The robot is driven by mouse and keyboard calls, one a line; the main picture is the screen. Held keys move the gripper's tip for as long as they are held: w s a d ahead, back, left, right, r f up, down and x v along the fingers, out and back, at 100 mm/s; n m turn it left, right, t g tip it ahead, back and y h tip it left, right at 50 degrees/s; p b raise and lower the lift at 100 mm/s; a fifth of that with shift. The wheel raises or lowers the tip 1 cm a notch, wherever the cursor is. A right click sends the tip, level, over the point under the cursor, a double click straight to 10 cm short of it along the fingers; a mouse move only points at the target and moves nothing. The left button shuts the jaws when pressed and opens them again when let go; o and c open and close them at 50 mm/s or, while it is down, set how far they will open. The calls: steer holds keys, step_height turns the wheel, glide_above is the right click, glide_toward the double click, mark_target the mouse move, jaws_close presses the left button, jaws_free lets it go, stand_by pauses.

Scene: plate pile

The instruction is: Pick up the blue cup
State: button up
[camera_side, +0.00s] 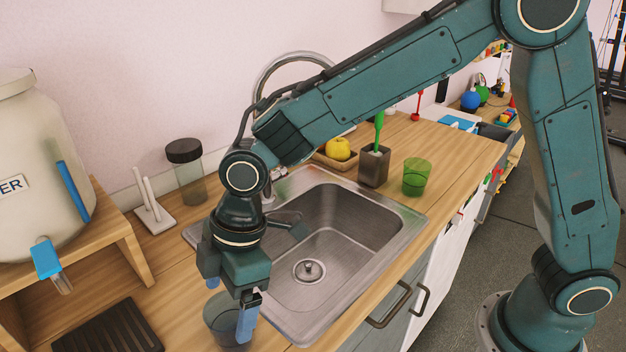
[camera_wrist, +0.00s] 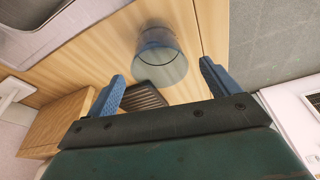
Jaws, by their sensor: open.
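The blue cup (camera_side: 222,318) is a bluish see-through tumbler standing on the wooden counter, left of the sink's near corner in the side view. In the wrist view the cup (camera_wrist: 160,58) shows beyond the fingertips, between the two finger lines. My gripper (camera_side: 238,305) is open, with blue finger pads, and is over and beside the cup in the side view, hiding part of it. In the wrist view my gripper (camera_wrist: 160,78) has its fingers wide apart with nothing between the pads. Whether a finger touches the cup is unclear.
The steel sink (camera_side: 385,215) with its faucet lies to the right. A dark slatted rack (camera_side: 110,332) lies to the left, near a wooden stand (camera_side: 118,228) with a large dispenser (camera_side: 40,170). A green cup (camera_side: 416,178) stands past the sink.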

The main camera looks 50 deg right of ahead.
mark_target(226, 319)
steer(key=shift+x, duration=2.35)
steer(key=shift+d, duration=0.1)
steer(key=shift+c, duration=0.2)
steer(key=c, duration=1)
